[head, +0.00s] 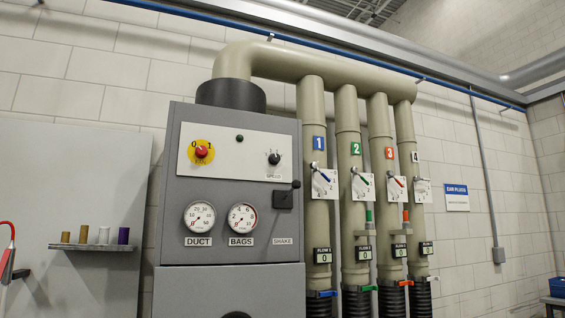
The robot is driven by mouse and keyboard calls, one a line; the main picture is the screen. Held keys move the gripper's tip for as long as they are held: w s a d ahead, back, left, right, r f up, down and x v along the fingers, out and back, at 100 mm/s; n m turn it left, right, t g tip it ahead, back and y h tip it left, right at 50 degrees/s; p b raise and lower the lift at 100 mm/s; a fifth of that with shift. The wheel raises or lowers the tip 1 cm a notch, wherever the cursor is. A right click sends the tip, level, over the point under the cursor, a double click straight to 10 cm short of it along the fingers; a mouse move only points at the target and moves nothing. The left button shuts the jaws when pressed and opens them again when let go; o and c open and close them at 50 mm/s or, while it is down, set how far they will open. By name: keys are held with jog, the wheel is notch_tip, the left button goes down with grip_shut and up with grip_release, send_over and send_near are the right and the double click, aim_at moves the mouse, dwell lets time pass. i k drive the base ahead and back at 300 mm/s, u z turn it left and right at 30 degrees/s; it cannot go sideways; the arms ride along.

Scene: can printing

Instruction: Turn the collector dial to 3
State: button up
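A grey collector cabinet (230,235) stands in the middle of the head view. Its pale upper panel (236,172) carries a small black dial (274,158) with marks around it and a label below that seems to read SPEED. The dial's marks are too small to read, so I cannot tell its setting. To its left is a red knob (201,151) on a yellow disc marked 0 and 1. Which of the two is the collector dial is not spelled out; the black one has the scale. My gripper is not in view.
Two gauges, DUCT (200,217) and BAGS (242,218), sit below the panel, with a black SHAKE control (284,199) at right. Several numbered beige pipes (348,180) stand right of the cabinet. A small shelf (95,247) holds several cylinders at left.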

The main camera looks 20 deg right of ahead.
aim_at(274, 159)
jog(key=z, duration=0.5)
jog(key=i, duration=0.65)
jog(key=z, duration=0.6)
